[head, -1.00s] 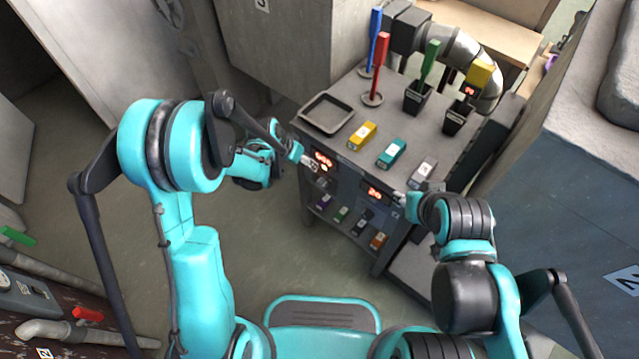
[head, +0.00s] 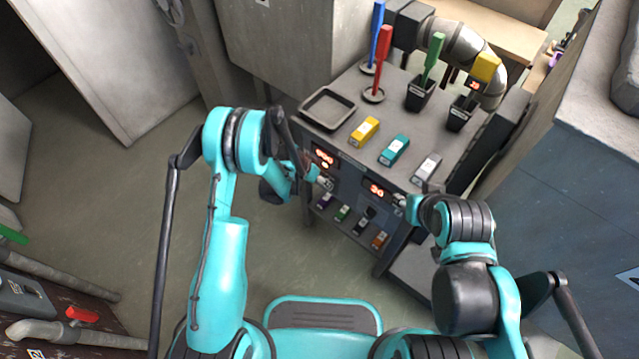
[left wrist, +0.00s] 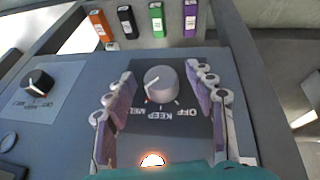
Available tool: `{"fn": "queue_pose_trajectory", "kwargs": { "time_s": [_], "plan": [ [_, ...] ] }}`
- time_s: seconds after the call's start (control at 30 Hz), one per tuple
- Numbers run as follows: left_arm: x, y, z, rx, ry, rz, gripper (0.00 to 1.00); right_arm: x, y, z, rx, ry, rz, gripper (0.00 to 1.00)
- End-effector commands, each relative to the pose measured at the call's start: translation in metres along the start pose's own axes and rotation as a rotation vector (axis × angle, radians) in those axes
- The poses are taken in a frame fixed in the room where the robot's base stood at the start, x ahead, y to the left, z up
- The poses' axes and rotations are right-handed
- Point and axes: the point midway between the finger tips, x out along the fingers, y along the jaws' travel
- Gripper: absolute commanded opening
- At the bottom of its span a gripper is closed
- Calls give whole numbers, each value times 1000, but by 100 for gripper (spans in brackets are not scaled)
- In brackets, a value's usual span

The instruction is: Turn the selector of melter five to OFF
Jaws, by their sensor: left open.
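A grey selector knob (left wrist: 161,84) shows in the left wrist view, on a dark plate (left wrist: 143,128) marked MELT, KEEP and OFF, seen upside down. Its pointer mark, with a reddish end, is toward MELT. My left gripper (left wrist: 163,74) is open, with one finger on each side of the knob and gaps to both sides.
A second, black knob (left wrist: 38,83) sits on the neighbouring panel. The cabinet top holds a tray (head: 328,108) and yellow, teal and grey blocks. Several coloured blocks sit on a shelf (head: 352,222) below the displays. Open floor (head: 150,160) lies left of the cabinet.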

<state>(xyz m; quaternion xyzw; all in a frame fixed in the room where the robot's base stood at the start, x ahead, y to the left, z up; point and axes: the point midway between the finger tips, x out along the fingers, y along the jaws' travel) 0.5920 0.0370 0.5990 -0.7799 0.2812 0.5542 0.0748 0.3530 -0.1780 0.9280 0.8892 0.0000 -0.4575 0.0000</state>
Motion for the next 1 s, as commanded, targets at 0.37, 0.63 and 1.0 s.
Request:
{"fn": "queue_pose_trajectory", "kwargs": {
  "time_s": [0.37,0.63,1.0],
  "plan": [
    [1,0,0,0,0,0,26,0,0,0,0,0,0,40],
    [1,0,0,-2,1,2,5,0,0,0,0,0,0,40],
    [1,-5,-1,-61,-7,133,5,0,0,0,0,0,0,40]
  ]
}}
